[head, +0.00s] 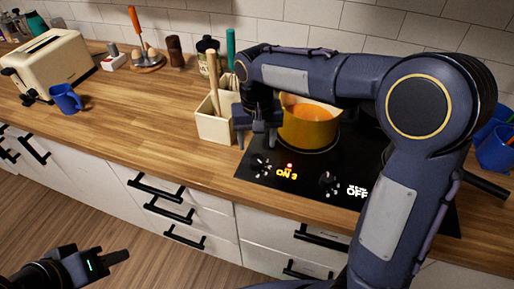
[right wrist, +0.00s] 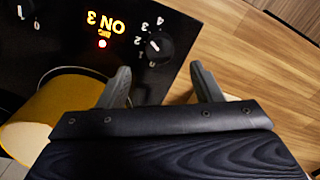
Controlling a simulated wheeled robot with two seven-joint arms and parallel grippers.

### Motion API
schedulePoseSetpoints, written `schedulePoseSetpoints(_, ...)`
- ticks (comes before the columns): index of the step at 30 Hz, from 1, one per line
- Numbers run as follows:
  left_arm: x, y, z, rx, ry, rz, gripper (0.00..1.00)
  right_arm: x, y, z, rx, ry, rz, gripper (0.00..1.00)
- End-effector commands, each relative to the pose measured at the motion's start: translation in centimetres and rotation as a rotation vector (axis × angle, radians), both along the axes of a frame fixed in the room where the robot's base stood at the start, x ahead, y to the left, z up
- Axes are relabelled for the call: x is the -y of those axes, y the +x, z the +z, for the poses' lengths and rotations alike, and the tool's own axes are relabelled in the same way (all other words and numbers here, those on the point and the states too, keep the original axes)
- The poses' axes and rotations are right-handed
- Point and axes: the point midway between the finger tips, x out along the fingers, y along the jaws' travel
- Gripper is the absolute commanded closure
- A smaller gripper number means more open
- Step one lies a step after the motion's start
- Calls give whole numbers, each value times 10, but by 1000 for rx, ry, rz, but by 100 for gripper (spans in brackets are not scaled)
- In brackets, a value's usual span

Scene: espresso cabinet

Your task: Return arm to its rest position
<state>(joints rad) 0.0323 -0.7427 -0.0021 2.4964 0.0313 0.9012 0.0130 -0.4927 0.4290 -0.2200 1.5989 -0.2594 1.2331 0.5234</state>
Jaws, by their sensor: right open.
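My right gripper (head: 257,140) is open and empty, above the front left corner of the black cooktop (head: 314,183). The right wrist view shows its two fingers (right wrist: 161,80) spread apart, near a knob (right wrist: 157,47) but not closed on it. That knob (head: 260,166) sits beside a lit "ON 3" label (head: 287,175). A second knob (head: 329,182) is beside an "OFF" label. My right arm reaches in from the right across the cooktop. My left gripper (head: 116,257) is low at the left, away from the counter; its jaw opening is unclear.
A yellow pot (head: 307,130) with orange contents stands on the cooktop, close right of my right gripper. A utensil box (head: 214,125) stands close left. A toaster (head: 50,62) and blue mug (head: 66,98) are far left. Counter between is clear. Blue mugs (head: 494,148) are at right.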

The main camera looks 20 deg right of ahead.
Motion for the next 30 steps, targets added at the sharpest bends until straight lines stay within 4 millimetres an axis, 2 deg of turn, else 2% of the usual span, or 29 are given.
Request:
schedulePoseSetpoints(3,0,0,0,0,0,0,64,0,0,5,0,0,0,41)
schedulePoseSetpoints(16,0,0,0,0,0,0,64,0,0,5,-1,0,0,41)
schedulePoseSetpoints(20,0,0,0,0,0,0,64,9,-8,10,8,26,-5,41)
schedulePoseSetpoints(23,0,0,0,0,0,0,64,27,-28,19,34,92,-10,41)
schedulePoseSetpoints(27,0,0,0,0,0,0,64,57,-78,33,114,215,-12,41)
schedulePoseSetpoints(30,0,0,0,0,0,0,64,71,-117,36,195,284,-11,41)
